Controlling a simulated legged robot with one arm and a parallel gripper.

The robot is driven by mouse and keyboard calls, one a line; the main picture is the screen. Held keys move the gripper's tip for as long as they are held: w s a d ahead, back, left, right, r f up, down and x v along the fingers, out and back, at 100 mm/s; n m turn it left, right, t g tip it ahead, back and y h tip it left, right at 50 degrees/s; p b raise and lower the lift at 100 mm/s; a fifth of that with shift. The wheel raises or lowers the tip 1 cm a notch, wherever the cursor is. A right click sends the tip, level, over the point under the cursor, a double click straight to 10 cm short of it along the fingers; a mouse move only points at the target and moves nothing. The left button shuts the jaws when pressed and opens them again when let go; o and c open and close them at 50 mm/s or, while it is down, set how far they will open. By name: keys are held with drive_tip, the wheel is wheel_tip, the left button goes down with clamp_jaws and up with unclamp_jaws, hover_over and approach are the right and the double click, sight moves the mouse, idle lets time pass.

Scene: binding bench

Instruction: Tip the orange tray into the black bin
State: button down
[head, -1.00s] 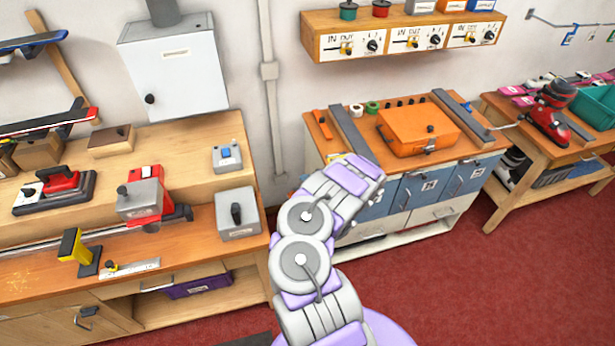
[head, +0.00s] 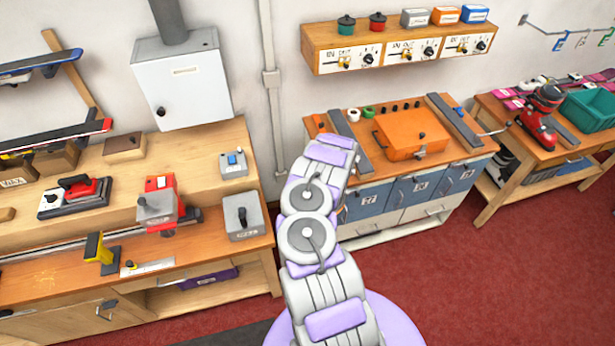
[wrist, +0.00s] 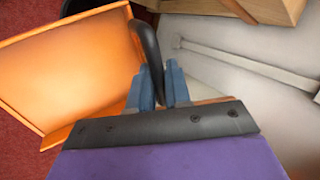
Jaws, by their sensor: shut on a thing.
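In the wrist view, an orange tray (wrist: 75,70) hangs tilted at the left with a dark curved handle (wrist: 148,55). My gripper (wrist: 163,78) is shut on this handle. In the head view, my arm rises through the middle, and my gripper and the held tray are hidden behind it. A dark shape (wrist: 85,6) shows at the wrist view's top edge; I cannot tell whether it is the black bin. No black bin shows clearly in the head view.
A left workbench (head: 140,270) holds several tools. A right table (head: 560,150) bears a teal bin (head: 588,108). Red carpet (head: 470,290) is clear in front.

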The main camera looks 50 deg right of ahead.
drive_tip(key=shift+r+g+p, duration=0.65)
drive_tip(key=shift+g+p, duration=0.05)
drive_tip(key=shift+p, duration=1.95)
drive_tip(key=shift+f, duration=0.15)
